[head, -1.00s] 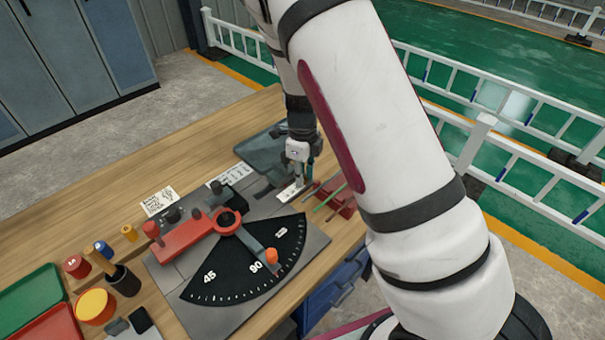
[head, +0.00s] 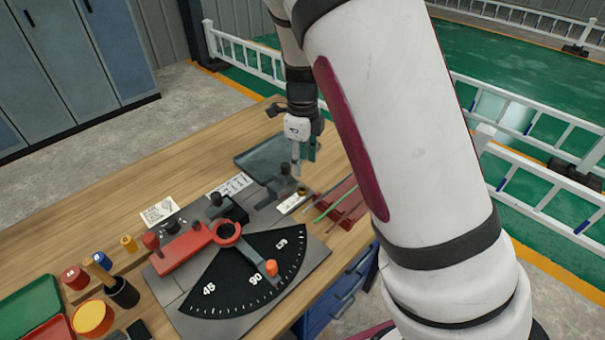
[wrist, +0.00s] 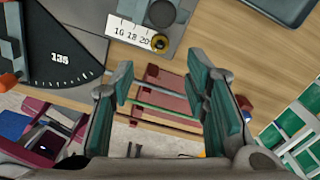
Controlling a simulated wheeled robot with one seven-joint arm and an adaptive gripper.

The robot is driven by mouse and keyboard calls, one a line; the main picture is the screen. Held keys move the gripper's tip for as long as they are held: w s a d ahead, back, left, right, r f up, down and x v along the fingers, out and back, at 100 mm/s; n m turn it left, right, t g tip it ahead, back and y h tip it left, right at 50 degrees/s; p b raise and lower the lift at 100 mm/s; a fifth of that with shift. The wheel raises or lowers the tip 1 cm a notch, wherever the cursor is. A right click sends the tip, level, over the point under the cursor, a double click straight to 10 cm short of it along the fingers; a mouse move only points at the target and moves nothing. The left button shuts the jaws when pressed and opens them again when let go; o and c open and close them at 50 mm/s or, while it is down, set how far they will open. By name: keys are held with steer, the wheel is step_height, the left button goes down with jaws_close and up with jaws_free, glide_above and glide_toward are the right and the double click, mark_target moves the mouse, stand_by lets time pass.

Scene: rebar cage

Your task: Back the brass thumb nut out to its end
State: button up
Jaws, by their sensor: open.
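The brass thumb nut (wrist: 160,43) shows in the wrist view as a small yellow-brown round piece with a dark centre, at the end of a white scale strip (wrist: 129,32). In the head view the nut (head: 301,191) is small, by the strip (head: 289,204). My gripper (wrist: 160,82) is open, with nothing between its teal finger pads. In the wrist view the nut lies beyond the fingertips, apart from them. In the head view my gripper (head: 298,172) hangs above the bench near the nut, pointing down.
A red rack (head: 344,203) with thin rods lies right of the strip. A black angle dial (head: 245,280) with a red arm (head: 183,252) stands in front. A grey tray (head: 262,156) is behind. Bare bench wood (wrist: 215,50) lies right of the nut.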

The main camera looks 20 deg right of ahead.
steer(key=shift+r, duration=1.4)
